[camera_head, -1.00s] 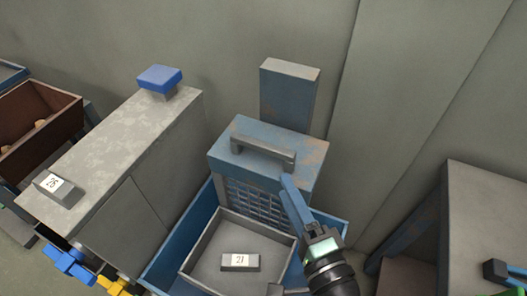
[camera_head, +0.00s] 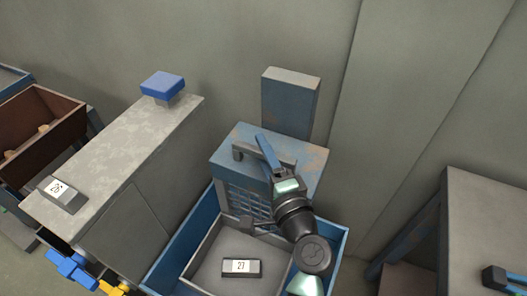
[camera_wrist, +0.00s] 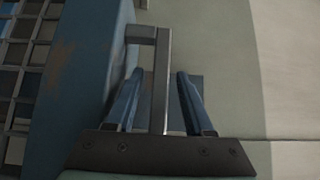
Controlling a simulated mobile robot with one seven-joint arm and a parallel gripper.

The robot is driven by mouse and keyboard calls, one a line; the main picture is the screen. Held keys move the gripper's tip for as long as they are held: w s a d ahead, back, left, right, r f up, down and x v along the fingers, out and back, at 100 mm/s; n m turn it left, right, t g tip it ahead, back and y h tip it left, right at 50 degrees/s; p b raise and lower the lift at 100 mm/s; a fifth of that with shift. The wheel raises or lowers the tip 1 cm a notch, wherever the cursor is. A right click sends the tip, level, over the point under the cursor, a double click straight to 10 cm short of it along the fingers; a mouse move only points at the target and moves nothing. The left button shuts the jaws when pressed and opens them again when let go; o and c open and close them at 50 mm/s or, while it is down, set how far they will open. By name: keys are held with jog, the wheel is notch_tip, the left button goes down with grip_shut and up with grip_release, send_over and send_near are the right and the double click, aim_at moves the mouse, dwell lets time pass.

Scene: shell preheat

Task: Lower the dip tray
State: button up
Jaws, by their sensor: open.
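The dip tray seems to be the blue worn block (camera_head: 312,160) with a grid front, standing over a blue-walled tank (camera_head: 187,240). A grey bar handle (camera_head: 238,153) runs along its top. My gripper (camera_head: 264,150) is at the handle and hides part of it. In the wrist view, my gripper (camera_wrist: 159,85) is open, with one blue finger on each side of the handle bar (camera_wrist: 161,85). Small gaps show between the bar and both fingers. The grid (camera_wrist: 25,75) shows at the left.
A grey inner basin with a plate (camera_head: 241,267) marked 27 is in the tank. A grey cabinet (camera_head: 120,150) with a blue knob (camera_head: 162,84) stands left. A blue post (camera_head: 290,100) rises behind the block. A grey table (camera_head: 490,215) is at the right.

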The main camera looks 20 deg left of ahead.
jog(key=shift+c, duration=0.3)
grip_shut()
dwell(1.1)
